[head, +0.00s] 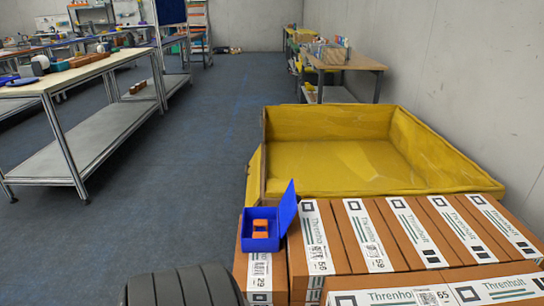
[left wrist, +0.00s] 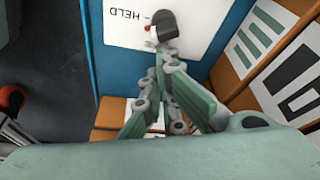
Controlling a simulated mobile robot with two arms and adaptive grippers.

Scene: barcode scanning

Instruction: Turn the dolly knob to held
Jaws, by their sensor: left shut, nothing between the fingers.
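In the left wrist view a dark grey knob (left wrist: 166,22) sits on a white plate (left wrist: 210,20) fixed to a blue panel (left wrist: 95,70). The word HELD is printed upside down to the left of the knob, with a short mark beside it. A small red spot shows at the knob's left edge. My left gripper (left wrist: 161,50) is shut and empty. Its fingertips are just below the knob in the picture; I cannot tell whether they touch it. The knob is not visible in the head view. My right gripper is not in view.
In the head view, labelled brown boxes (head: 410,235) stand in a row before a yellow bin (head: 385,125). An open blue box (head: 262,240) with orange items sits on them. A workbench (head: 75,75) stands left; the blue-grey floor (head: 190,130) between is clear.

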